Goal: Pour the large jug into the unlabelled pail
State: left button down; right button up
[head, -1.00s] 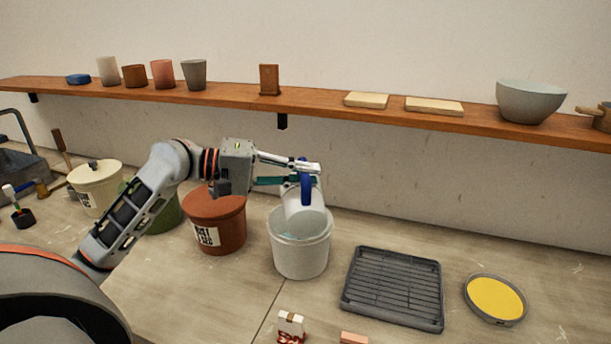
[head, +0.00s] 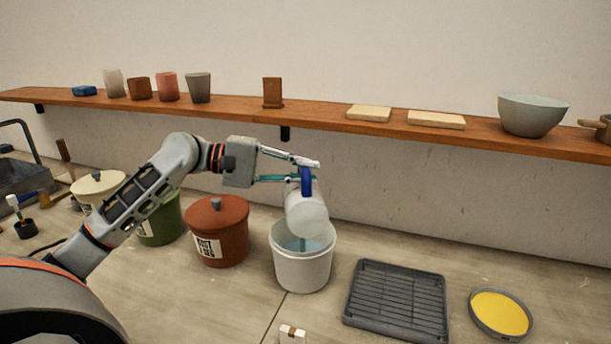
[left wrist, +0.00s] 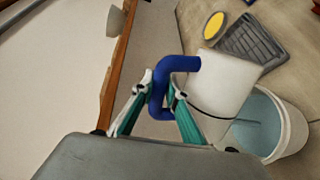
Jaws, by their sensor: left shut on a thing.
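The large jug (head: 306,214) is whitish with a blue handle (head: 306,181). My left gripper (head: 308,170) is shut on the handle and holds the jug tilted, mouth down, over the unlabelled pail. The unlabelled pail (head: 302,270) is white, open and upright on the bench, with bluish liquid inside. A thin stream runs from the jug into the pail. In the left wrist view the jug (left wrist: 222,88) hangs from its blue handle (left wrist: 181,64), with the pail (left wrist: 294,132) beyond it. The jug's mouth is turned away from the head view. My right gripper is not in view.
A labelled brown lidded pail (head: 218,232), a green pail (head: 163,222) and a cream lidded pail (head: 98,186) stand left of the white pail. A dark rack (head: 398,302) and a yellow-filled dish (head: 500,313) lie to the right. A shelf (head: 340,118) runs along the wall above.

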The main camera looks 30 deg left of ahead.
pick_arm(q)
jog(key=shift+w+a+r+n, duration=0.3)
jog(key=shift+w+a+n, duration=0.2)
jog(key=shift+w+a, duration=0.15)
jog(key=shift+w+a+n+h, duration=0.3)
jog(key=shift+w+a+n, duration=0.1)
jog(key=shift+w+n, duration=0.15)
jog(key=shift+w, duration=0.1)
dwell(1.4)
dwell(0.5)
